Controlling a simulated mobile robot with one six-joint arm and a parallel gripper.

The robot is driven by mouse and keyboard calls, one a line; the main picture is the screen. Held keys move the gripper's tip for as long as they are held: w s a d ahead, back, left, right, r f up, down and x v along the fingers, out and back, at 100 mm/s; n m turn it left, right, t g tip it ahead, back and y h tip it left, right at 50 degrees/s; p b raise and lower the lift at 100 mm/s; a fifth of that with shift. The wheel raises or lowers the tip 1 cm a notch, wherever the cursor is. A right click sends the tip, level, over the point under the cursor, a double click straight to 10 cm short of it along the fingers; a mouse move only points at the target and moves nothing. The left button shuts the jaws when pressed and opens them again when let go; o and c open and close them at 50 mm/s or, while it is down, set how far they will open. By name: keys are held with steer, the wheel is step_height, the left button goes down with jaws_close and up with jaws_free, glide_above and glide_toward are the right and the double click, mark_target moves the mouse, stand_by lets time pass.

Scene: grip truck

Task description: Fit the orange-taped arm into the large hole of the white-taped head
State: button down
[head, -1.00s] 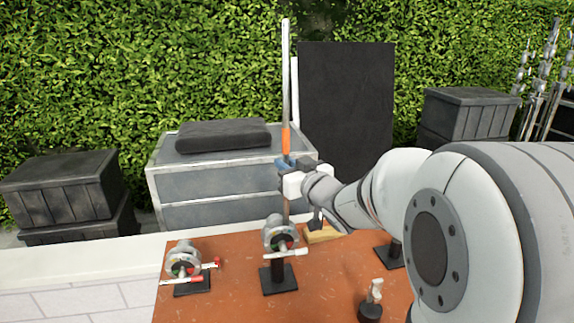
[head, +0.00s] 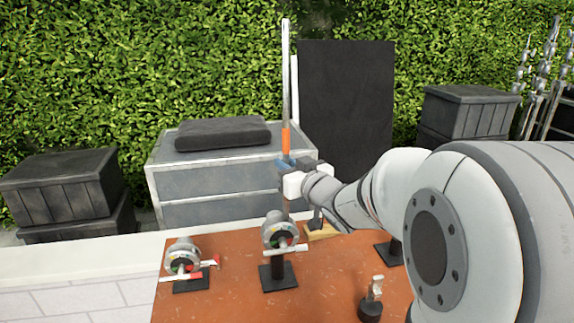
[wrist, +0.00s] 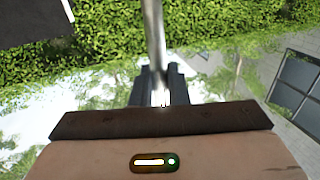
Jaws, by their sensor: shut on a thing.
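The orange-taped arm (head: 286,80) is a long, thin, pale rod standing nearly upright, with orange tape just above my gripper (head: 286,163). My gripper is shut on it. In the wrist view the grey rod (wrist: 153,40) rises between the dark fingers (wrist: 160,85). The rod's lower end comes down to the middle head (head: 278,233), a round grey clamp with a white handle on a black post. I cannot tell whether the end is in its hole or behind it. This looks like the white-taped head; its tape is too small to be sure.
Another grey head (head: 182,256) with a red-ended handle stands left on the orange-brown table (head: 235,300). A small metal fitting on a black base (head: 371,300) stands at front right. A yellowish block (head: 322,232) lies behind the middle head. Grey cases (head: 210,180) stand behind.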

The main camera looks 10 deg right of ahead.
steer(key=shift+f+b, duration=1.55)
steer(key=shift+f, duration=0.2)
steer(key=shift+f+b, duration=0.25)
steer(key=shift+b, duration=0.05)
steer(key=c, duration=1.3)
jaws_free()
steer(key=v, duration=0.7)
steer(key=shift+s+b, duration=0.4)
